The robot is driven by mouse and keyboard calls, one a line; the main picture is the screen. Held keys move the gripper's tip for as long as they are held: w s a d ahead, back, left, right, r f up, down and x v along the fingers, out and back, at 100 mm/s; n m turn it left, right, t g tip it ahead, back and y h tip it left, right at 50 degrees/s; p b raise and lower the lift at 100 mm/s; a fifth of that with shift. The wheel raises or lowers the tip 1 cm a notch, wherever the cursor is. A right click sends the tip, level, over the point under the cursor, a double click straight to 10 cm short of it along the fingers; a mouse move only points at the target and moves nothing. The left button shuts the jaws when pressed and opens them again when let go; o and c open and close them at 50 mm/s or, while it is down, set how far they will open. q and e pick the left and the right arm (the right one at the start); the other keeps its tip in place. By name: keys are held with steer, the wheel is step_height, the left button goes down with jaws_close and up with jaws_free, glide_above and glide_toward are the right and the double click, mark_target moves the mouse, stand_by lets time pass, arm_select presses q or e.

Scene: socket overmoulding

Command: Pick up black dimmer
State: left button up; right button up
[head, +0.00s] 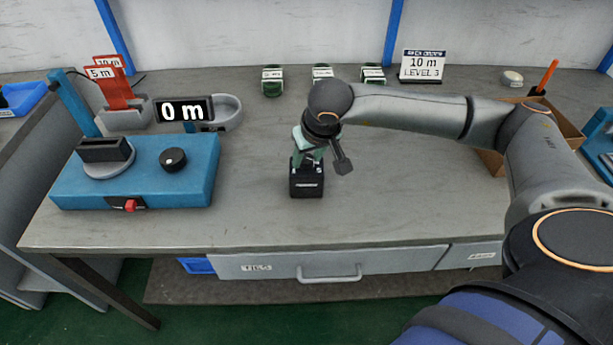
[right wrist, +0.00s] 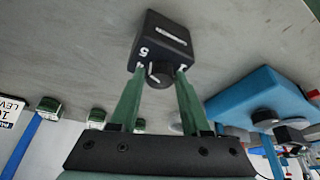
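The black dimmer (head: 307,185) is a small black box standing on the grey table, near the middle of the head view. In the right wrist view the dimmer (right wrist: 165,38) shows a round knob (right wrist: 159,73) with white marks beside it. My right gripper (head: 311,152) is directly above the dimmer, pointing down. In the right wrist view its green fingers (right wrist: 160,76) are apart, one on each side of the knob, with slim gaps seeming to show between. Contact with the knob is not clear. My left gripper is not in view.
A blue device (head: 135,185) with a dial and red switch stands at the left. A "0 m" display (head: 183,110) is behind it. Several green-and-white items (head: 272,80) and a sign (head: 422,65) line the back. A cardboard box (head: 492,160) is at the right.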

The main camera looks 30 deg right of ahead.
jaws_close()
stand_by(0.9)
